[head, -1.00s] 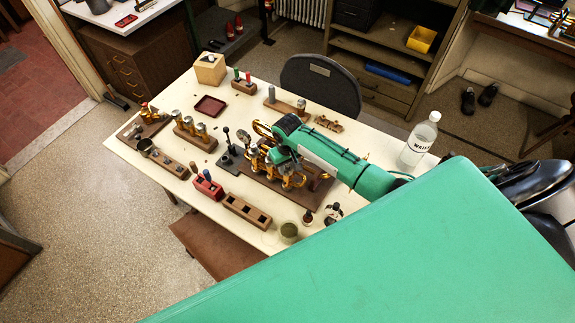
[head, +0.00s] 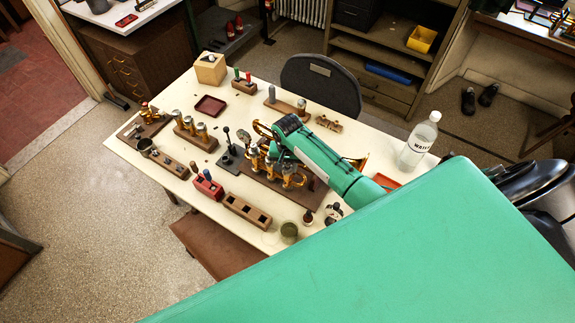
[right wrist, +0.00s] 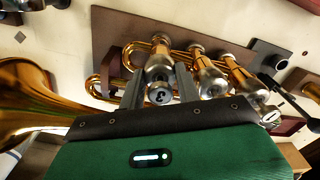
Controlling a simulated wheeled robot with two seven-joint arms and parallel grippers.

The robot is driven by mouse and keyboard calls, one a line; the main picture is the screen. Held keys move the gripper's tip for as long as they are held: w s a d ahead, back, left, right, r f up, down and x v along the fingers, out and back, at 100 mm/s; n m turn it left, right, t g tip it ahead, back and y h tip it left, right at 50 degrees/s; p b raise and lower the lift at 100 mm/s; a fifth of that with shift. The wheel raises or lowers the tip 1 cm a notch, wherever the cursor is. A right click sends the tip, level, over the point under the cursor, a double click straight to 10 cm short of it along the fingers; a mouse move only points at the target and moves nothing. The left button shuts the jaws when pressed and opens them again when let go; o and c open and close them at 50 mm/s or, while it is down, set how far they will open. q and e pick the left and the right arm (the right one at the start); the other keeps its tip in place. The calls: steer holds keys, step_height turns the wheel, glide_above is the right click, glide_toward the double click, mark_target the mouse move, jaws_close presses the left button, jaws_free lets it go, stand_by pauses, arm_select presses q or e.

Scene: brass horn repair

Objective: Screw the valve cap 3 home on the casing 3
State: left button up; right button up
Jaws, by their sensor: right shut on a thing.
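The brass horn (head: 355,163) rests on a dark brown board (head: 312,196), with its valve casings standing in a row. In the right wrist view its bell (right wrist: 22,90) is at the left. My right gripper (right wrist: 160,90) is shut on the silver valve cap 3 (right wrist: 158,96), with a finger on each side of it. The cap sits in line with the top of casing 3 (right wrist: 160,62), the casing nearest the bell. How far its thread is engaged cannot be seen. In the head view my right forearm hides the fingers. My left gripper is not in view.
A water bottle (head: 420,140) and an orange tray (head: 386,181) stand right of the arm. Wooden racks (head: 247,211), a red block (head: 207,186) and a green cup (head: 289,231) line the front. A small dark red tray (head: 210,105) lies behind.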

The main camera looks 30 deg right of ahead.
steer(key=o, duration=0.6)
steer(key=shift+m, duration=0.7)
steer(key=o, duration=0.6)
steer(key=shift+c, duration=0.2)
step_height(320, 180, up, 14)
steer(key=b, duration=0.4)
steer(key=shift+f, duration=0.15)
